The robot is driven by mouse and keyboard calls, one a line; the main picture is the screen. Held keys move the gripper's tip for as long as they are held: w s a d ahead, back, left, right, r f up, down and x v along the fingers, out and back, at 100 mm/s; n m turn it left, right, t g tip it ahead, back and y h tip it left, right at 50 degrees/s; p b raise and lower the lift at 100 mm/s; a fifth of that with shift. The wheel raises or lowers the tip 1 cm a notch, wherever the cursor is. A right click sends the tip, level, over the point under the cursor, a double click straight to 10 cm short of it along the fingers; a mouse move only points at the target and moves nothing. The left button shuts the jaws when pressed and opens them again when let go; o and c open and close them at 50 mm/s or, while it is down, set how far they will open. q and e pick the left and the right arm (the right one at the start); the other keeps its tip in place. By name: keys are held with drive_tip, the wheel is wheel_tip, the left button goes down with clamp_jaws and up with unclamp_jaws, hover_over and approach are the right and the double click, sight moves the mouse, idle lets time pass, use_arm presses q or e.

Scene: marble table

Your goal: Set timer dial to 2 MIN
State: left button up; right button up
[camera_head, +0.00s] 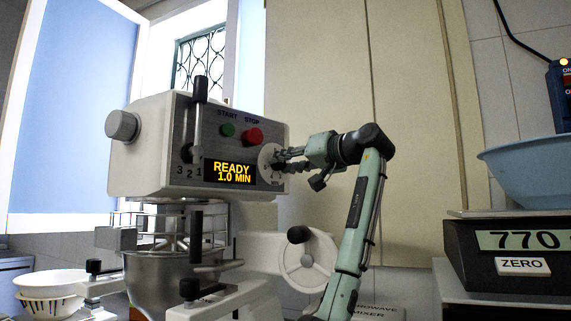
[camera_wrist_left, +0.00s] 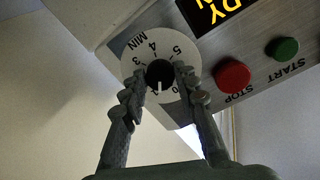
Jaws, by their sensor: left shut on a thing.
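The timer dial (camera_head: 268,168) is a round white plate on the right side of the mixer's control panel. In the left wrist view the dial (camera_wrist_left: 132,64) shows numbers from 0 to 5 and MIN around a black knob (camera_wrist_left: 160,72). The knob's white mark points toward the 1. The display (camera_head: 231,172) reads READY 1.0 MIN. My left gripper (camera_head: 279,158) is at the dial from the right; in the wrist view its fingers (camera_wrist_left: 161,80) are on either side of the knob, shut on it. My right gripper is not in view.
A green START button (camera_head: 227,130) and a red STOP button (camera_head: 252,136) sit above the display. A black speed lever (camera_head: 200,90) stands left of them. A steel bowl (camera_head: 158,285) hangs below the mixer head. A scale (camera_head: 510,245) holding a blue bowl (camera_head: 530,170) is at right.

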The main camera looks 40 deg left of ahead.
use_arm(q)
drive_tip(key=m, duration=1.2)
drive_tip(key=shift+r+g, duration=0.15)
drive_tip(key=shift+g, duration=0.25)
drive_tip(key=shift+m, duration=0.3)
drive_tip(key=o, duration=1.1)
drive_tip(key=shift+o, duration=0.2)
drive_tip(key=d, duration=1.2)
drive_tip(key=shift+r, duration=0.25)
drive_tip(key=shift+s, duration=0.1)
